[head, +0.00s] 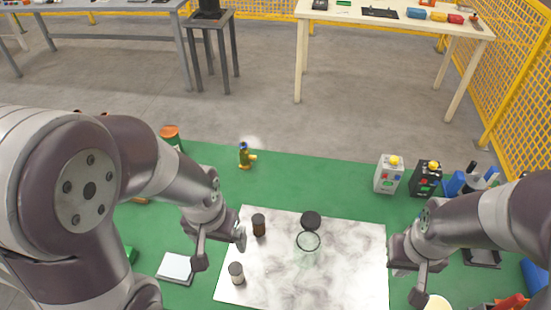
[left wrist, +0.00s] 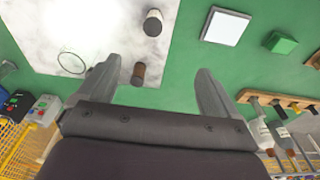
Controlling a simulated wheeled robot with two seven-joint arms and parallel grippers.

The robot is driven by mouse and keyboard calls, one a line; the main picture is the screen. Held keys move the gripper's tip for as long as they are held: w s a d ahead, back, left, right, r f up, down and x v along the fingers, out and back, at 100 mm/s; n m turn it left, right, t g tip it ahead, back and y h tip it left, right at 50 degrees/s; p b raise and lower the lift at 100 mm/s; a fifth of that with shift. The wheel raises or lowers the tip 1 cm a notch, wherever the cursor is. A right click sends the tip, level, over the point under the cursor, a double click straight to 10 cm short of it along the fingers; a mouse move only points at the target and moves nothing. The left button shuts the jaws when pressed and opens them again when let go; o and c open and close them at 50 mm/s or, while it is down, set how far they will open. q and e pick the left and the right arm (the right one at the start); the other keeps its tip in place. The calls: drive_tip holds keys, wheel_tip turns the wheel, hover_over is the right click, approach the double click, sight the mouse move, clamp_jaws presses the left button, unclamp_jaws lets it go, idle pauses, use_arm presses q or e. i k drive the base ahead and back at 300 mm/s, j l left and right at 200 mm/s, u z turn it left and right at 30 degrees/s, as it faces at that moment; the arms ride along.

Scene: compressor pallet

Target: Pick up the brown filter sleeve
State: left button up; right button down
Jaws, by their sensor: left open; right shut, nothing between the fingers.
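The brown filter sleeve (head: 258,225) is a small dark brown cylinder standing upright on the white marbled board. It also shows in the left wrist view (left wrist: 138,73), between the two fingers and nearer the left one. My left gripper (head: 221,251) is open and empty, just left of the sleeve in the head view. In the left wrist view its fingers (left wrist: 159,66) are spread wide, and I cannot tell its height above the board. My right gripper (head: 408,284) is shut and empty, at the board's right edge.
A white square block (head: 176,268) is left of the board.

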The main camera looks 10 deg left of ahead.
sight(257, 219)
drive_tip(key=j+z, duration=0.45)
drive_tip(key=z, duration=0.25)
drive_tip(key=k+j+z, duration=0.1)
drive_tip(key=j+z, duration=0.25)
drive_tip(key=l, duration=0.1)
